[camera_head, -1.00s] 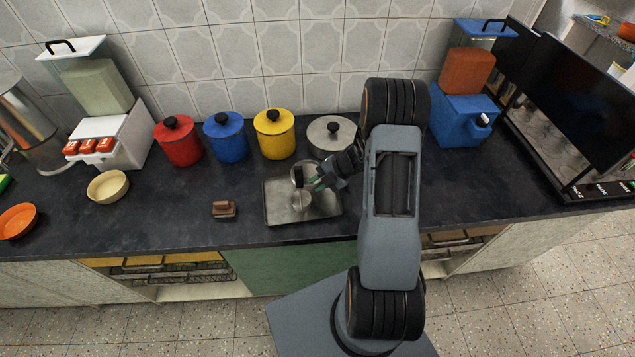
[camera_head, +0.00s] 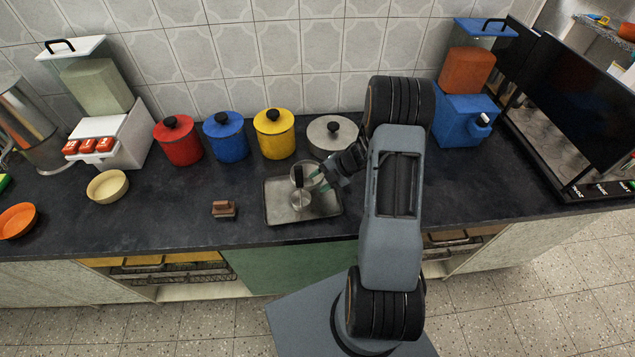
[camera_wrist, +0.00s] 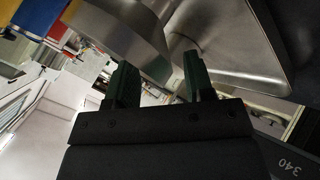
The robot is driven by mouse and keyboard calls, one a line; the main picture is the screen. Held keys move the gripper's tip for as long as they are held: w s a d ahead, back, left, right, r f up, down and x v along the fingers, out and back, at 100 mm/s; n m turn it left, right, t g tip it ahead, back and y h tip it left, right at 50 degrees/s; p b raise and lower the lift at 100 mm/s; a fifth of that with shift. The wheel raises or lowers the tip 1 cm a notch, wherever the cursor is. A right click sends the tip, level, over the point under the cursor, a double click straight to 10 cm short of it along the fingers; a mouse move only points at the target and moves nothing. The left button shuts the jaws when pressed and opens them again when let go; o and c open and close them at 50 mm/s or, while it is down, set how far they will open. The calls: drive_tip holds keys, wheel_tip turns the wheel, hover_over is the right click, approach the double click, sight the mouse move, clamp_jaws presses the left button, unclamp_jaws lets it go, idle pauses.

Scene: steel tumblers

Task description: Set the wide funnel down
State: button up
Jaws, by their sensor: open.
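A round steel piece with a wide rim (camera_head: 305,168), which looks like the wide funnel, is at the back of the steel tray (camera_head: 325,208). A smaller steel piece (camera_head: 300,202) is in front of it, and a dark upright part shows between them. I cannot tell which piece the dark part belongs to. My gripper (camera_head: 320,180) is just right of the rimmed piece, with its green-tipped fingers apart. In the wrist view the open fingers (camera_wrist: 160,80) hold nothing between them. A curved steel surface (camera_wrist: 122,30) is close beyond them; any contact is unclear.
A grey lidded pot (camera_head: 331,137) stands behind the tray. Yellow (camera_head: 274,135), blue (camera_head: 225,138) and red (camera_head: 180,143) canisters line the wall. A brown block (camera_head: 224,211) lies left of the tray.

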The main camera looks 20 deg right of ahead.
drive_tip(key=v, duration=1)
drive_tip(key=w+r+m+t+h, duration=0.3)
drive_tip(key=r+m+t+h, duration=0.15)
drive_tip(key=r+m, duration=0.4)
drive_tip(key=w+r+m+t+h, duration=0.35)
drive_tip(key=r+m+h, duration=0.2)
drive_tip(key=r, duration=0.55)
drive_tip(key=s+a+f+m+g, duration=0.1)
drive_tip(key=s+a+m+g, duration=0.2)
drive_tip(key=s, duration=0.7)
drive_tip(key=s+a+f+m+g+y, duration=0.1)
drive_tip(key=s+a+m+g, duration=0.3)
drive_tip(key=s+a+m, duration=0.4)
drive_tip(key=s+a, duration=0.3)
drive_tip(key=shift+y+b, duration=0.3)
drive_tip(key=shift+b, duration=0.1)
drive_tip(key=shift+f, duration=0.15)
